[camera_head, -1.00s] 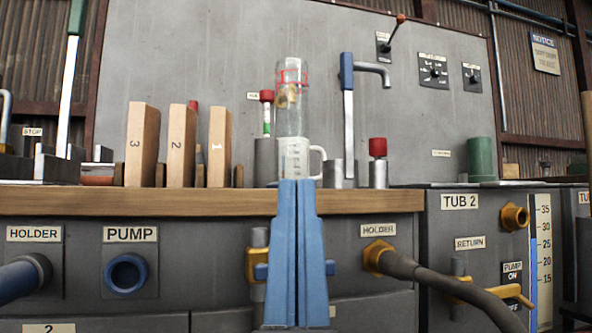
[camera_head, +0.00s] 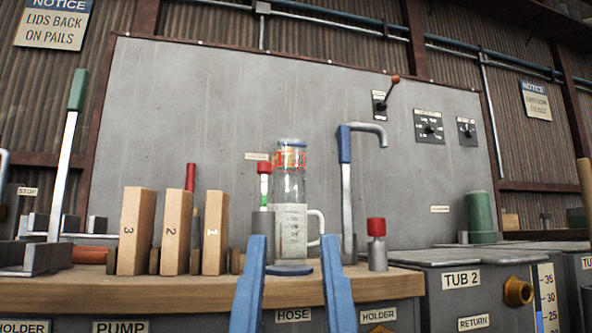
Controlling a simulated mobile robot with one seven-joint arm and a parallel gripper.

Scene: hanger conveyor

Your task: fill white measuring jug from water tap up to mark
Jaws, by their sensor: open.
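The white measuring jug (camera_head: 293,232), with dark graduation marks and a handle on its right, stands upright on the wooden bench. A tall clear cylinder (camera_head: 290,180) with red markings overlaps it, and I cannot tell which is in front. A grey pipe with a blue grip and a bent spout (camera_head: 370,128), probably the water tap, rises to the right of the jug. The spout points right, away from the jug. My gripper (camera_head: 293,240) is open and empty. Its two blue fingers appear below and either side of the jug, apart from it. The water level is not readable.
A red-topped grey post (camera_head: 376,245) stands right of the pipe. A long green-handled lever (camera_head: 66,150) is further left. A grey panel (camera_head: 230,100) backs the bench.

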